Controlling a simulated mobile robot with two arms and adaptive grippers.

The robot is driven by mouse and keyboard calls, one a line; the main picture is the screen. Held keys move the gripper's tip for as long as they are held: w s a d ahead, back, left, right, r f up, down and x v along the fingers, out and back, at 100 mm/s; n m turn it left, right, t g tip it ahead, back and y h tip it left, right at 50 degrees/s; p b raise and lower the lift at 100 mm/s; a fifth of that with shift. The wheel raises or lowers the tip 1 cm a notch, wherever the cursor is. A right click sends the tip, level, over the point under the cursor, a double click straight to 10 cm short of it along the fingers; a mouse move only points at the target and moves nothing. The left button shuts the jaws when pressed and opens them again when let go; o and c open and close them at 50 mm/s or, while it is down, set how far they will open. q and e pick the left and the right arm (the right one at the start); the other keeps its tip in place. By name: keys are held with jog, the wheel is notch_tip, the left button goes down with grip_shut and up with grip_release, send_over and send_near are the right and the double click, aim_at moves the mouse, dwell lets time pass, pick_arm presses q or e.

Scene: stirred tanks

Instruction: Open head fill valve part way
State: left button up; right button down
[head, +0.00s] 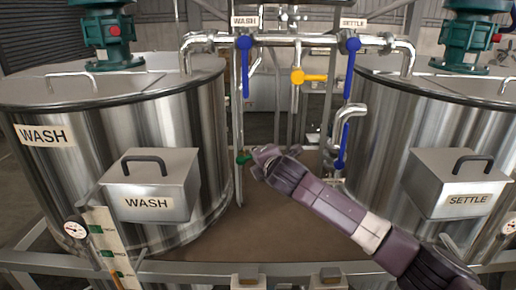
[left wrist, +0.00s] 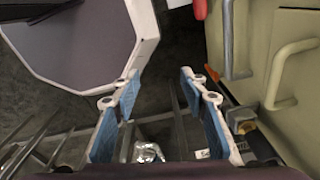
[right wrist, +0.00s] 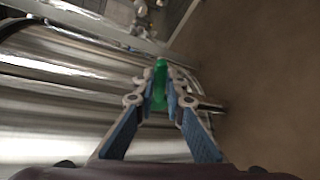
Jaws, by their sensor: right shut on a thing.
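My right gripper (head: 258,156) reaches in from the lower right, between the two tanks. It is shut on a small green valve handle (head: 242,159) on a thin vertical pipe. In the right wrist view the green handle (right wrist: 160,72) stands between the fingertips, and the fingers cover part of it. Higher on the pipework are a blue handle (head: 245,65) under a WASH sign, a blue handle (head: 350,68) under a SETTLE sign and a yellow handle (head: 309,78). I cannot tell which valve is called head fill. My left gripper (left wrist: 160,92) is open and empty, away from the valves.
The WASH tank (head: 75,190) stands at left and the SETTLE tank (head: 400,130) at right, each with a labelled box. A lower blue handle (head: 342,145) is right of my gripper. A metal rail (head: 180,268) crosses the front. Beige drawers (left wrist: 262,50) flank my left gripper.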

jog(key=shift+a+r+n+p, duration=0.1)
jog(key=shift+r+n+p, duration=0.1)
jog(key=shift+n+p, duration=0.15)
jog(key=c, duration=2)
grip_release()
jog(key=shift+o, duration=0.2)
jog(key=v, duration=1.2)
jog(key=shift+a, duration=0.15)
